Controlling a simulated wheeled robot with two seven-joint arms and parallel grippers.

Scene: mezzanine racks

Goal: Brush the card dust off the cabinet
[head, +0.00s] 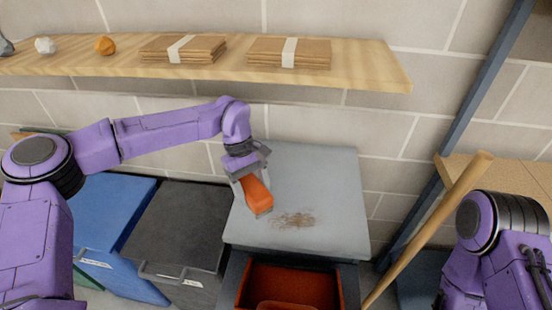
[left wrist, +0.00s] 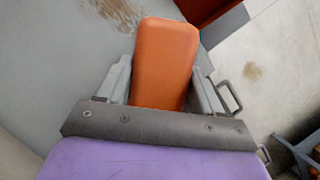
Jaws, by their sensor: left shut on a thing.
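The cabinet (head: 325,175) has a pale grey top, and a patch of brown card dust (head: 293,219) lies near its front middle. The dust (left wrist: 122,12) also shows at the top of the left wrist view. My left gripper (head: 250,183) is shut on an orange block-shaped brush (head: 258,197), over the left part of the top, just left of the dust. The brush (left wrist: 165,62) sits between both fingers in the left wrist view; its bristles are hidden. Whether it touches the top I cannot tell. My right arm shows at the lower right; its gripper is out of view.
An orange-red open container (head: 290,285) is at the cabinet's front. A wooden pole (head: 430,228) leans at right. A shelf (head: 370,70) with banded card stacks (head: 290,52) hangs above.

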